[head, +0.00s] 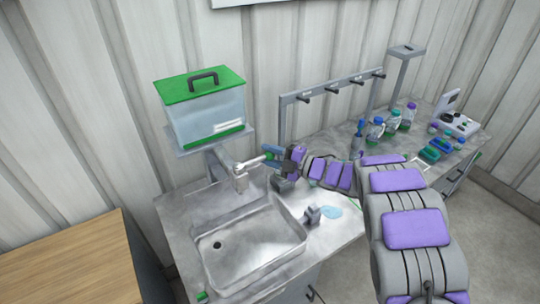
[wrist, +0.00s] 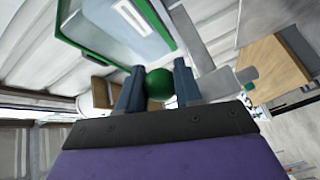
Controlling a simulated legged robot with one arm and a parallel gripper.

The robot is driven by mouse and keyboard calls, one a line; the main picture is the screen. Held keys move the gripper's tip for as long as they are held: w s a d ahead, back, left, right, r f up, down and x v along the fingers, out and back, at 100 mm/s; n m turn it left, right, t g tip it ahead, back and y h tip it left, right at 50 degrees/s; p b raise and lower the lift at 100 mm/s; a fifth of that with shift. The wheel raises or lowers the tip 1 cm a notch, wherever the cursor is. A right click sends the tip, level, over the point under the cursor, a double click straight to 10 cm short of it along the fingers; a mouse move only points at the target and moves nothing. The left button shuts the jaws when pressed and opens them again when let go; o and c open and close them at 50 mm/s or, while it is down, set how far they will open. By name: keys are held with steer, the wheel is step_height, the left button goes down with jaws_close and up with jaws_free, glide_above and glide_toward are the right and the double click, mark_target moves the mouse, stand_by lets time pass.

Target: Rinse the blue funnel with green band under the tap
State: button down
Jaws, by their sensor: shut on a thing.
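My gripper (head: 272,155) is beside the tap, above the back right of the sink. In the wrist view its two blue-grey fingers (wrist: 158,88) are closed on a rounded green part (wrist: 158,84), which I take to be the green band of the blue funnel. The funnel's blue part is not clearly told apart from the fingers, and its tilt cannot be told. The grey tap (head: 240,178) stands at the sink's back edge, with its light handle or spout reaching toward my gripper. No water stream is visible. The grey sink (head: 255,246) is empty, with a dark drain.
A clear tank with a green lid (head: 202,88) stands on a shelf behind the tap. A peg rack (head: 335,88) is behind my arm. Bottles (head: 377,127) stand at the right. A small grey object (head: 312,214) and a light-blue patch (head: 331,212) lie right of the sink.

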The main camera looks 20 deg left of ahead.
mark_target(271, 159)
steer(key=shift+s+d+f+m+t+b, duration=0.55)
steer(key=shift+t+b, duration=0.35)
steer(key=shift+b, duration=0.6)
steer(key=t+b, duration=0.1)
steer(key=s+m+t+h+b, duration=0.1)
steer(key=d+m+t+b, duration=0.1)
steer(key=shift+s+r+b, duration=0.15)
steer(key=shift+r+b, duration=0.1)
steer(key=shift+b, duration=0.15)
steer(key=shift+h, duration=0.3)
steer(key=c, duration=1.1)
jaws_free()
steer(key=o, duration=0.3)
steer(key=shift+w, duration=0.2)
steer(key=shift+r, duration=0.1)
steer(key=shift+s, duration=0.1)
